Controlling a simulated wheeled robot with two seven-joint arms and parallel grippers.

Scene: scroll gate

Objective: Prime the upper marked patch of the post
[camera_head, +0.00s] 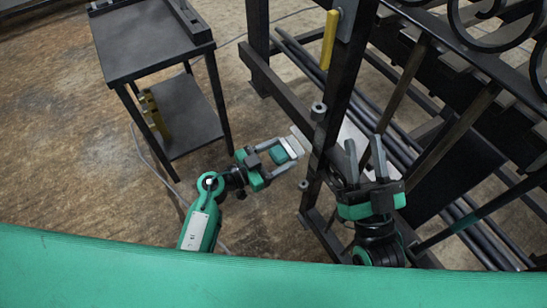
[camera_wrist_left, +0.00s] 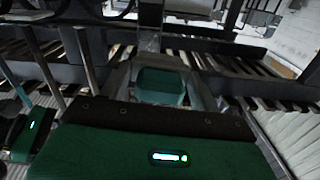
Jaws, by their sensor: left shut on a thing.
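The dark post (camera_head: 341,85) rises through the middle of the head view, leaning in the picture. My left gripper (camera_head: 283,154) is left of the post and shut on a tool with a teal block-like handle (camera_wrist_left: 160,86) and a pale head (camera_head: 293,146). The pale head points at the post's left side; I cannot tell whether it touches. The tool also shows between the fingers in the left wrist view. I cannot make out the marked patches clearly. My right gripper (camera_head: 364,156) is right of the post, fingers apart and pointing up, with nothing visible between them.
Grey round hinge-like knuckles (camera_head: 319,111) stick out from the post. A yellow handle (camera_head: 329,40) hangs near its top. A dark gate with scrolls (camera_head: 485,40) and bars fills the right. A dark two-shelf cart (camera_head: 135,45) stands upper left, with open floor between.

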